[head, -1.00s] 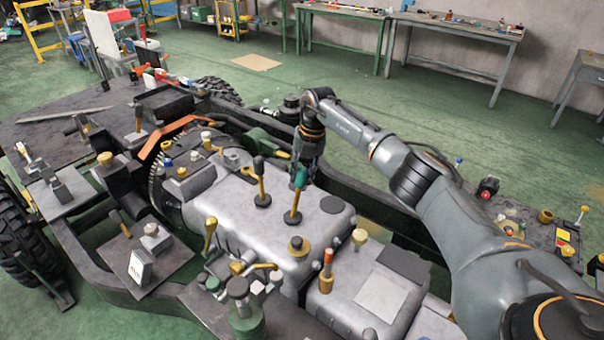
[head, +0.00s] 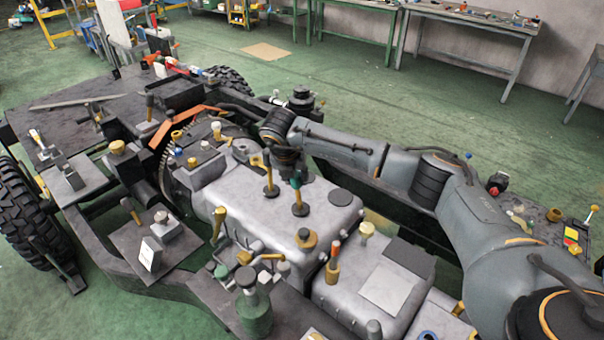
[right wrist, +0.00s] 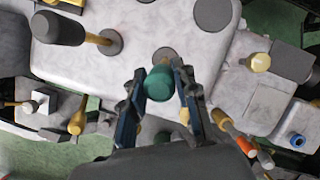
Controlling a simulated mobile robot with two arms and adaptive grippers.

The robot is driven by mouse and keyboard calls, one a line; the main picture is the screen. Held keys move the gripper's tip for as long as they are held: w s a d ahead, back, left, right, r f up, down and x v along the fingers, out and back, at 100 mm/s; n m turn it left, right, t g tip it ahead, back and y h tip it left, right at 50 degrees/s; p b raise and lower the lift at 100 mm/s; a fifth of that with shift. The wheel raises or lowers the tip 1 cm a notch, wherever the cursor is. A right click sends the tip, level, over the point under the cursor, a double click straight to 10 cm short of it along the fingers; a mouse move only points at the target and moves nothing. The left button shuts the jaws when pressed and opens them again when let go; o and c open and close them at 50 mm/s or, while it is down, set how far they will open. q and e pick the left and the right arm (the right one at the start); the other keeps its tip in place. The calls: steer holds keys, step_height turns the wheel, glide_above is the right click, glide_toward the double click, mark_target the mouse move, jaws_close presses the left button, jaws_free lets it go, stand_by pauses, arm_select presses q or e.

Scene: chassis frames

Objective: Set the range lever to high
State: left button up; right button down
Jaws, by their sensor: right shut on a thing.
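A green-knobbed lever (head: 297,184) stands on the grey gearbox housing (head: 240,190), its shaft near upright with a slight lean to the left in the head view. My right gripper (head: 295,180) is above it, fingers down and shut on the green knob. In the right wrist view the green knob (right wrist: 160,83) sits between the two fingers (right wrist: 162,88). A second lever (head: 268,170) with a dark knob stands just left of it, apart from the gripper. I see no readable high or low marking. My left gripper is out of view.
A flat black disc (head: 340,197) lies right of the lever. A yellow-handled lever (head: 218,222) stands at the housing's left edge.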

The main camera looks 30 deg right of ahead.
steer(key=shift+s+a+f+t+h+b, duration=0.2)
steer(key=shift+a+h+b, duration=0.15)
steer(key=shift+a+b, duration=0.15)
steer(key=shift+s+a+f+t+h+b, duration=0.1)
steer(key=shift+s+a+t+h+b, duration=0.1)
steer(key=shift+a+h+b, duration=0.2)
steer(key=shift+a, duration=0.1)
steer(key=c, duration=1)
jaws_free()
steer(key=shift+r, duration=0.1)
steer(key=v, duration=1.2)
